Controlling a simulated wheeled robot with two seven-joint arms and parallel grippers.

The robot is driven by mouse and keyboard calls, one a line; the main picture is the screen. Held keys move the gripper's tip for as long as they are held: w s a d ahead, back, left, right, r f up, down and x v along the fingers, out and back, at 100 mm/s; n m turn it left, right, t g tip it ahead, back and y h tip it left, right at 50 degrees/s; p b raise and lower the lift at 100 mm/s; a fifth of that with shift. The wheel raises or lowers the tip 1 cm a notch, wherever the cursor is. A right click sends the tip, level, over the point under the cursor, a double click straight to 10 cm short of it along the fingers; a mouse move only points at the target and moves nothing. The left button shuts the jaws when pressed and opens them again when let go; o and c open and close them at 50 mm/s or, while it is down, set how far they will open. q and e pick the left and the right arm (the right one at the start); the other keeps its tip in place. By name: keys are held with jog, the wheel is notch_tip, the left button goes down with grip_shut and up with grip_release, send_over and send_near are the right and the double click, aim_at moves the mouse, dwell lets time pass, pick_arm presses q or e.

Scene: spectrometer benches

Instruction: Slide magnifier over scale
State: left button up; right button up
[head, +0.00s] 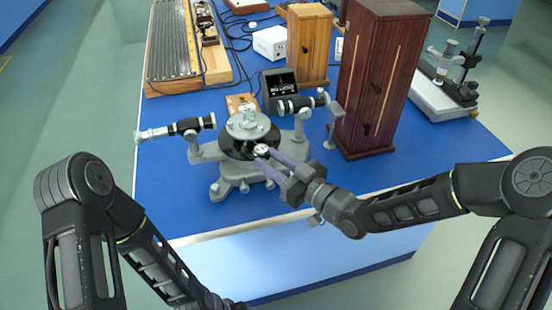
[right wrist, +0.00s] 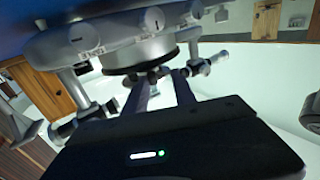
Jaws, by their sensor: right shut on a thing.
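The spectrometer (head: 230,187) stands on the blue bench, with a dark round scale plate (head: 236,149) below its small grey prism table (head: 248,125). A small round, pale-topped magnifier (head: 261,149) sits at the plate's front right edge. My right gripper (head: 265,156), with purple fingers, reaches in from the right and is shut on the magnifier. In the right wrist view, the two fingers (right wrist: 160,82) run up to a small dark part under the plate's rim (right wrist: 140,62); fine detail is too dark to read. My left arm hangs at lower left, its gripper out of view.
Two telescope tubes stick out, one left (head: 176,128) and one right (head: 303,103). A tall dark wooden cabinet (head: 375,85) stands close on the right, a lighter one (head: 308,45) behind. A black display box (head: 279,88) sits behind. The bench's front left is clear.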

jog(key=o, duration=0.3)
jog(key=shift+s+a, duration=0.2)
jog(key=shift+a, duration=0.25)
jog(key=shift+o, duration=0.2)
jog(key=shift+w+d, duration=0.15)
jog(key=shift+d, duration=0.15)
jog(key=v, duration=0.7)
jog(key=shift+s+d+b, duration=0.25)
jog(key=shift+d+b, duration=0.05)
jog(key=shift+b, duration=0.05)
jog(key=shift+r, duration=0.1)
